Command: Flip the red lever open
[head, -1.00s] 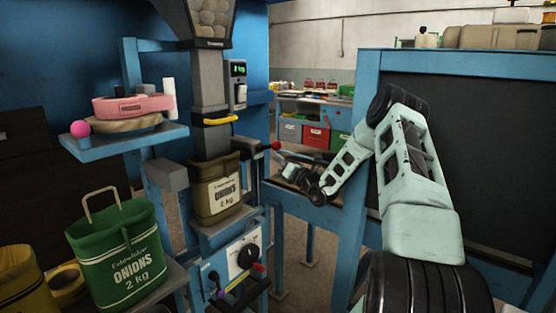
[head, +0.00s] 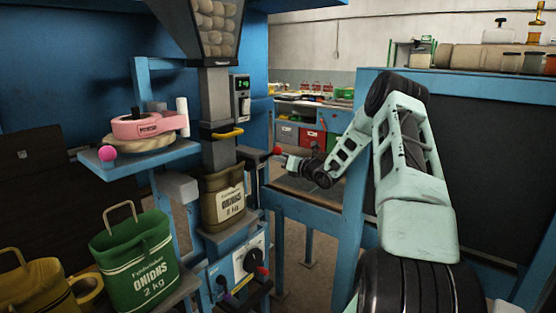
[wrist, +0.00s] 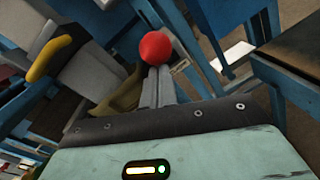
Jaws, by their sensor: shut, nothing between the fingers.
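The red lever's round knob (head: 277,151) stands at the end of a dark arm beside the chute, above the onion sack. In the wrist view the red ball (wrist: 156,47) is large, just beyond my fingertips. My gripper (head: 282,160) is shut and empty, close to the right of the knob. In the wrist view its two fingers (wrist: 158,72) lie together, their tips at the ball's lower edge. I cannot tell whether they touch it. The lever's arm is mostly hidden behind the ball in the wrist view.
A brown onion sack (head: 224,208) hangs under the grey chute, which has a yellow handle (head: 227,133). A control panel (head: 247,264) with knobs sits below. A green sack (head: 136,262) stands at left. A blue-framed dark panel (head: 470,165) stands right of my arm.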

